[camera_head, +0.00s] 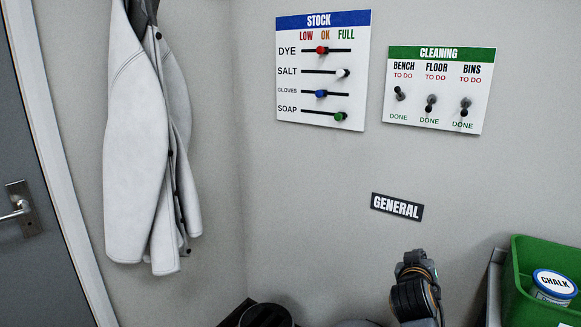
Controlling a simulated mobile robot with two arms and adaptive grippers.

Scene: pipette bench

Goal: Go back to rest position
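A dark, jointed end of my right arm with brownish cables, seemingly my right gripper (415,270), rises from the bottom edge, right of centre. Its fingertips do not show clearly, so I cannot tell whether it is open or shut. Nothing is visibly held in it. It appears below the GENERAL sign and left of the green bin. My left gripper is not in view.
A STOCK board (345,108) with sliders and a CLEANING board (440,118) with switches hang on the wall above a GENERAL sign (397,207). A green bin (522,285) holds a CHALK jar (553,286). White coats (145,150) hang left, beside a door (25,270).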

